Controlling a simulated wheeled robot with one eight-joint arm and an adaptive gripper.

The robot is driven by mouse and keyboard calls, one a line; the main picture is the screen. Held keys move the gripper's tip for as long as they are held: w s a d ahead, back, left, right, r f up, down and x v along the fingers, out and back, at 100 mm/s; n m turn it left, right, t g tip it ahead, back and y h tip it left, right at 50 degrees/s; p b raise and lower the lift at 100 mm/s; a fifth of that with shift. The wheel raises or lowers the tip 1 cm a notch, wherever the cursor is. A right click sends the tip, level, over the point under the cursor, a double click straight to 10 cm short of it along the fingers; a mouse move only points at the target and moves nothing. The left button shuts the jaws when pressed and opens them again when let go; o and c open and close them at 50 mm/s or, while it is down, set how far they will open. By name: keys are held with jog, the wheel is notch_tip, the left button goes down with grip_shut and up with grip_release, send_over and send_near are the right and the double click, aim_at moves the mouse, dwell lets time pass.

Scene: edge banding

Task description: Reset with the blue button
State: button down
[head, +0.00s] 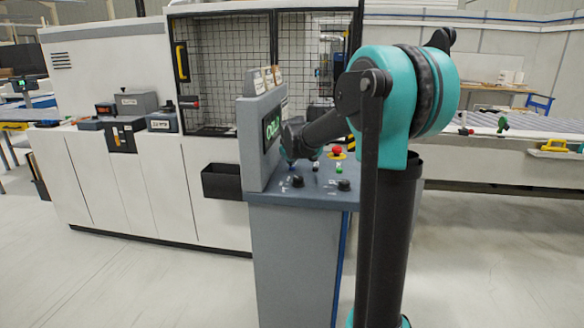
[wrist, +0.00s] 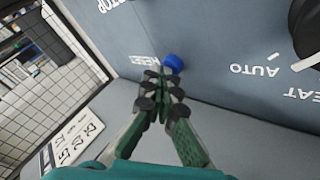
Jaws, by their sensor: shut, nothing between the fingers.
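The blue button (wrist: 173,63) shows in the wrist view on the grey-blue panel (wrist: 215,70), beside the upside-down lettering RESET. My gripper (wrist: 163,74) is shut and empty, with its fingertips right beside the button. I cannot tell whether they touch it. In the head view my arm reaches over the console panel (head: 318,193) from the right, and my gripper (head: 290,158) is low over its left part, close to the screen housing. It largely hides the blue button there.
The upright screen housing (head: 255,150) stands close left of my gripper. A red button (head: 337,151), a green button (head: 339,169) and black knobs (head: 344,185) sit on the same panel. A mesh-guarded machine (head: 230,70) stands behind. The floor in front is clear.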

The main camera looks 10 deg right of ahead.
jog(key=shift+r, duration=0.85)
jog(key=shift+r, duration=2.5)
